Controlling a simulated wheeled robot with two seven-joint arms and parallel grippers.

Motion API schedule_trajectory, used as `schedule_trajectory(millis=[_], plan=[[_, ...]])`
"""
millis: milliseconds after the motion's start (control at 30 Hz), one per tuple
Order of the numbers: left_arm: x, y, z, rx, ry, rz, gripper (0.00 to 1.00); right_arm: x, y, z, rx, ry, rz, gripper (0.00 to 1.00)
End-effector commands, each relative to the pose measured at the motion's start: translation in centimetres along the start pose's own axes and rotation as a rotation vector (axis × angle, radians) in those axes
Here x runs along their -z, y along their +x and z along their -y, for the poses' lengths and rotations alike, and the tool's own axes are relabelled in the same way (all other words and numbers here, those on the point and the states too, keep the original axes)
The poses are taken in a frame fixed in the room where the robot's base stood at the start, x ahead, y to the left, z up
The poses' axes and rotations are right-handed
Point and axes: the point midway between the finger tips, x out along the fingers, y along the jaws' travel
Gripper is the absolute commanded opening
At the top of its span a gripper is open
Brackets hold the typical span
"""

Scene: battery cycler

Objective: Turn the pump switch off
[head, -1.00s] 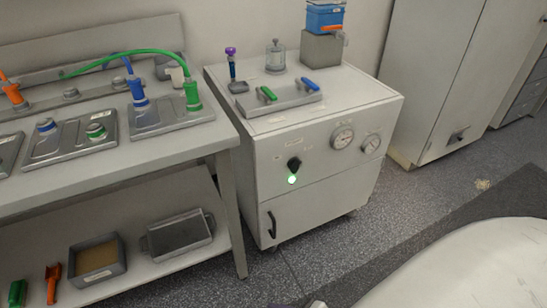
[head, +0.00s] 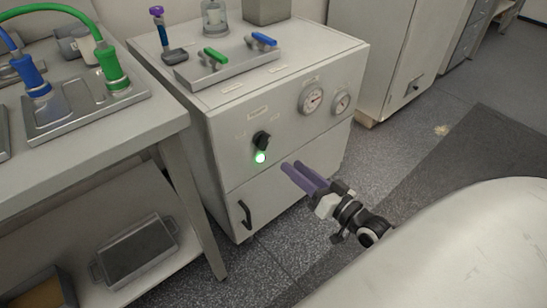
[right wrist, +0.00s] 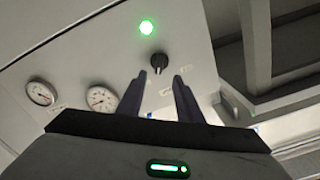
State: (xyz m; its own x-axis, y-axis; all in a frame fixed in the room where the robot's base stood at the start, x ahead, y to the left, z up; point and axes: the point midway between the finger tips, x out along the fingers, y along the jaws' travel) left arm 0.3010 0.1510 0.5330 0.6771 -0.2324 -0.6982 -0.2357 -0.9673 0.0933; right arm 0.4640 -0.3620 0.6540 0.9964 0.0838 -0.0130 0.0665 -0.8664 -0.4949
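The pump switch is a black rotary knob (head: 261,140) on the front panel of the white pump cabinet (head: 225,170). A lit green lamp (head: 260,157) sits just below it. In the right wrist view the knob (right wrist: 159,62) shows beyond the fingertips, with the lit lamp (right wrist: 146,27) close by. My right gripper (head: 290,168) has two purple fingers, apart and empty, pointing toward the panel to the lower right of the knob. In the right wrist view its fingers (right wrist: 160,82) stand on either side of a gap, clear of the knob. My left gripper is not in view.
Two round gauges (head: 312,98) are right of the knob. A door handle (head: 245,214) is below. On top is a metal plate with a green valve handle (head: 215,56) and a blue one (head: 263,39). A workbench (head: 150,125) stands at the left; floor is clear at the right.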

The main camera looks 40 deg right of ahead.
Motion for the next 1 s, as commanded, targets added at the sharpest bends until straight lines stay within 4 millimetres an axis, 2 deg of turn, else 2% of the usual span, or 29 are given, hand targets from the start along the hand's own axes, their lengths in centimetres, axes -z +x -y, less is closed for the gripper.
schedule_trajectory(millis=[100, 400, 600, 767, 1000], plan=[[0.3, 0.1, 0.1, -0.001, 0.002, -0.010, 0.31, 0.6, 1.3, -0.2, 0.002, 0.010, -0.021, 0.33], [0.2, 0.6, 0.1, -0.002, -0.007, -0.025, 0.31, 0.6, 6.8, -0.2, 0.002, 0.008, -0.019, 0.33], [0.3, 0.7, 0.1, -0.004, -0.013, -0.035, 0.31, 0.6, 9.4, -0.1, 0.002, 0.007, -0.016, 0.33], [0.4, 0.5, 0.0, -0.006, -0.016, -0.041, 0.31, 0.6, 10.2, -0.1, 0.002, 0.006, -0.015, 0.33], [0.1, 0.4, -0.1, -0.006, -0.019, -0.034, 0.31, 0.6, 10.2, -0.1, 0.001, 0.006, -0.014, 0.33]])
